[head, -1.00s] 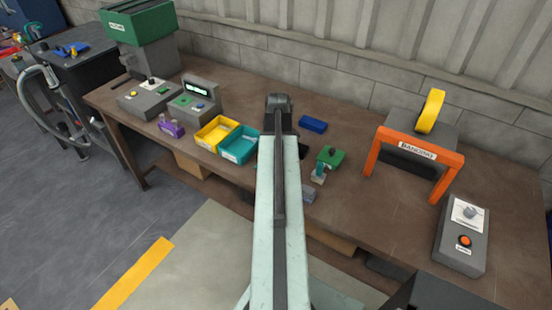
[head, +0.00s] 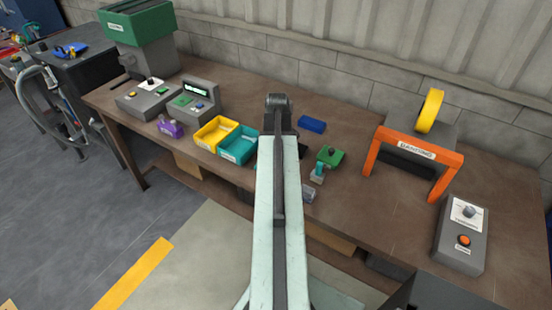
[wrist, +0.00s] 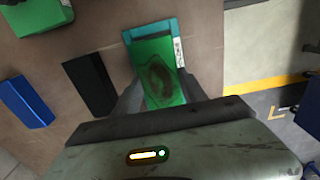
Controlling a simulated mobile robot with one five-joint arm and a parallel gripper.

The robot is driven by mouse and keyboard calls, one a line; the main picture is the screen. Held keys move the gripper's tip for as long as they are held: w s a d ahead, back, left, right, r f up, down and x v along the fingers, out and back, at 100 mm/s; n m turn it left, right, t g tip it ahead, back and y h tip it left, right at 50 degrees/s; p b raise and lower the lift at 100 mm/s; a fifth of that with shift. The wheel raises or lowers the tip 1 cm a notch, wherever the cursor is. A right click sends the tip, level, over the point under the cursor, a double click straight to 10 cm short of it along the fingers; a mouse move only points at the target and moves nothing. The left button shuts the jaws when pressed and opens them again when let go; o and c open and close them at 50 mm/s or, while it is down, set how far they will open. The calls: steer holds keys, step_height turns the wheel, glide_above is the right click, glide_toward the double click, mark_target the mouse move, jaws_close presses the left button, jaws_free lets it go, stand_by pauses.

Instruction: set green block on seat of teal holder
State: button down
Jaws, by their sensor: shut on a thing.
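In the wrist view, the green block (wrist: 160,78) is between the fingers of my gripper (wrist: 156,88), which is shut on it. A dark oval patch marks its face. The teal holder (wrist: 128,37) shows behind the block, with a teal rim past its far end and a white label on its right side. The block covers most of it, and I cannot tell whether the two touch. In the head view, my own arm hides my gripper and the held block.
A black block (wrist: 91,84) and a blue block (wrist: 27,101) lie left of my gripper. In the head view, yellow (head: 215,133) and teal (head: 239,145) bins stand left of my arm. A green piece (head: 330,156) and an orange frame (head: 416,152) stand right.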

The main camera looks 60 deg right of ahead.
steer(key=shift+f, duration=0.15)
steer(key=shift+f+b, duration=0.95)
steer(key=shift+b, duration=0.15)
steer(key=c, duration=0.6)
jaws_free()
steer(key=shift+o, duration=0.2)
step_height(320, 180, up, 8)
steer(key=p, duration=0.8)
steer(key=shift+f, duration=0.1)
